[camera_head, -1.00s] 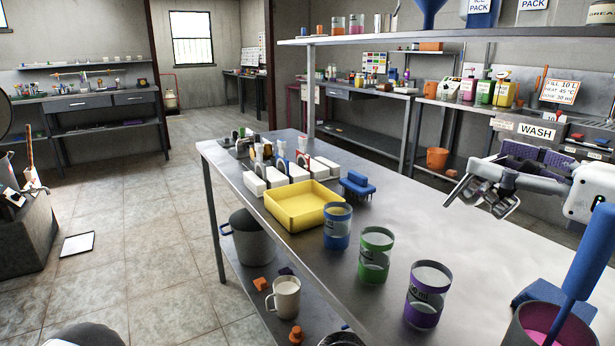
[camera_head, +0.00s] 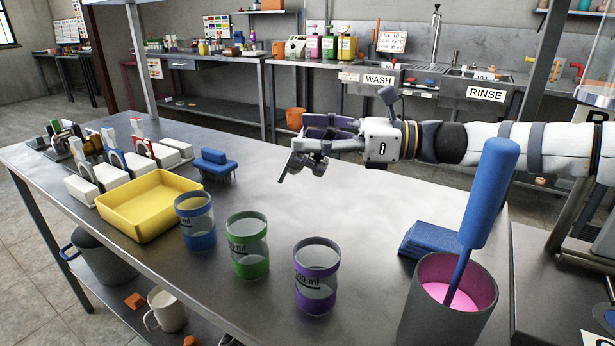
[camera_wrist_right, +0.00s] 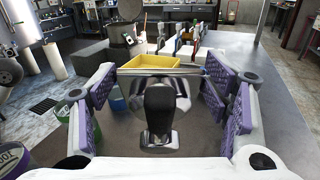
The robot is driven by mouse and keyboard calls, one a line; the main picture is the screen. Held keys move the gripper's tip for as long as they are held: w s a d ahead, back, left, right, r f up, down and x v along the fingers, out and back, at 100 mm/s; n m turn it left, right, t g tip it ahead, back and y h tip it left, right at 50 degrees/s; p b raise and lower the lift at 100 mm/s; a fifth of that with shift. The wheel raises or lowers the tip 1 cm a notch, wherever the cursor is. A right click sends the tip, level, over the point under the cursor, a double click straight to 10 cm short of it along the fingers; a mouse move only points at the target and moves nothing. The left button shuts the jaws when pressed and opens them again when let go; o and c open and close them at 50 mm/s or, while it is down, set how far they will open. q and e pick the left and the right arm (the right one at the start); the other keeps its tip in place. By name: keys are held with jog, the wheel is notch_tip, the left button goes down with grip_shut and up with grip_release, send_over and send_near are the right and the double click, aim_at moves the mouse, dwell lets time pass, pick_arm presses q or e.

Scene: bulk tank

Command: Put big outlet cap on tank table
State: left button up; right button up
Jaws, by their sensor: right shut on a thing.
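My right gripper (camera_head: 312,160) reaches in from the right above the long steel table (camera_head: 370,210). In the right wrist view the purple-padded fingers (camera_wrist_right: 160,95) stand on both sides of a dark stem and a bright metal piece (camera_wrist_right: 160,138). How the pads touch it is hard to see. The cap is held clear of the table top. I cannot tell which surface is the tank table. My left gripper is not in view.
On the table stand a yellow tray (camera_head: 139,222), a blue brush (camera_head: 215,164), blue (camera_head: 196,240), green (camera_head: 247,265) and purple (camera_head: 316,294) beakers, and a grey pot (camera_head: 425,325) with a blue-handled tool. The table's middle is bare. Wash and rinse sinks (camera_head: 486,94) stand behind.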

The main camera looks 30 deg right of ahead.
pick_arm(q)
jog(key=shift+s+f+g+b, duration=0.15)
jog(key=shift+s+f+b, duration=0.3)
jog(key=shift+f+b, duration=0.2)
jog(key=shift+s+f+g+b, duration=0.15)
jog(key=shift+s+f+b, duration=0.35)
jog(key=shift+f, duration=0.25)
pick_arm(e)
jog(key=shift+w+d+f, duration=0.45)
jog(key=shift+d+f, duration=0.05)
jog(key=shift+f, duration=0.85)
jog(key=shift+w+d+f, duration=0.45)
jog(key=shift+d+f, duration=0.05)
jog(key=shift+f, duration=0.9)
jog(key=shift+w+d+f, duration=0.45)
jog(key=shift+d+f, duration=0.05)
jog(key=shift+f, duration=0.85)
jog(key=shift+f, duration=0.2)
jog(key=o, duration=1.5)
jog(key=shift+c, duration=0.2)
